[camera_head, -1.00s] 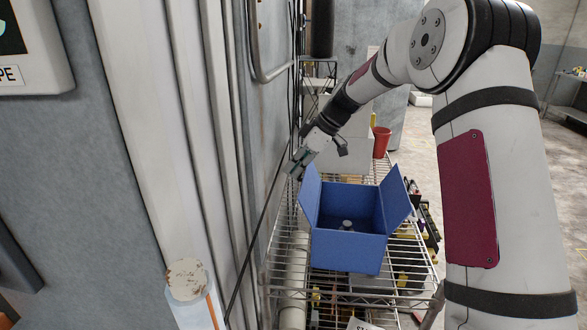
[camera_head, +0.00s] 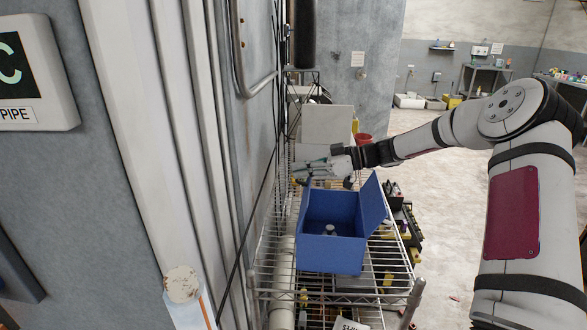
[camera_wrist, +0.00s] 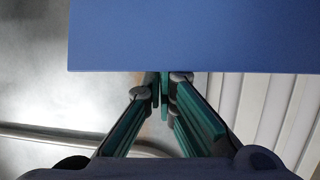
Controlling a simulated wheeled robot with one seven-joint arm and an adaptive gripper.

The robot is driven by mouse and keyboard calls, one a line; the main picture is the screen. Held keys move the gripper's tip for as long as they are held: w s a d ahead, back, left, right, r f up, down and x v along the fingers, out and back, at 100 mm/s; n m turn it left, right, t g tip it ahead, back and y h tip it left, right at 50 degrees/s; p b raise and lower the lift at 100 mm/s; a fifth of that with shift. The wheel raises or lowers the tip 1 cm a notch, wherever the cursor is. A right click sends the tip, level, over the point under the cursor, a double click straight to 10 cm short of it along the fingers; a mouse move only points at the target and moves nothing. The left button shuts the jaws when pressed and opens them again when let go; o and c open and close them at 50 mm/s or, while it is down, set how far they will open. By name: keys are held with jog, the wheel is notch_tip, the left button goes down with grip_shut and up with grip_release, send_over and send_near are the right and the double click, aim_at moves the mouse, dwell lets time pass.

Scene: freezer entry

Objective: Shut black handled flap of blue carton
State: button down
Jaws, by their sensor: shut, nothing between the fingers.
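The blue carton (camera_head: 330,258) stands on a wire shelf with its top open, and a small grey object (camera_head: 329,231) sits inside. Its right flap (camera_head: 373,205) stands up and leans outward. The left flap shows only as a narrow strip at the left rim, partly behind my gripper. I cannot make out a black handle. My gripper (camera_head: 298,175) is shut and empty above the carton's far left corner, pointing left. In the wrist view, a broad blue panel (camera_wrist: 195,35) lies close in front of my shut fingers (camera_wrist: 160,92); contact is unclear.
The wire shelf (camera_head: 340,296) runs alongside a grey wall with pipes at left. A white box (camera_head: 326,124) and a red bucket (camera_head: 363,139) stand behind the carton. Dark crates (camera_head: 402,215) lie to the right. Open floor lies beyond at right.

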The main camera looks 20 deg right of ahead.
jog(key=shift+s+d+t+y, duration=0.25)
jog(key=shift+d+t+y, duration=0.05)
jog(key=shift+d+y, duration=0.2)
jog(key=shift+s+d, duration=0.1)
jog(key=shift+d, duration=0.15)
jog(key=shift+s+d+f+p, duration=0.25)
jog(key=shift+s+d+p, duration=0.05)
jog(key=shift+d, duration=0.35)
jog(key=shift+s+d+f+p, duration=0.25)
jog(key=shift+s+d+p, duration=0.05)
jog(key=shift+d, duration=0.3)
jog(key=shift+r, duration=0.1)
notch_tip(320, 180, up, 10)
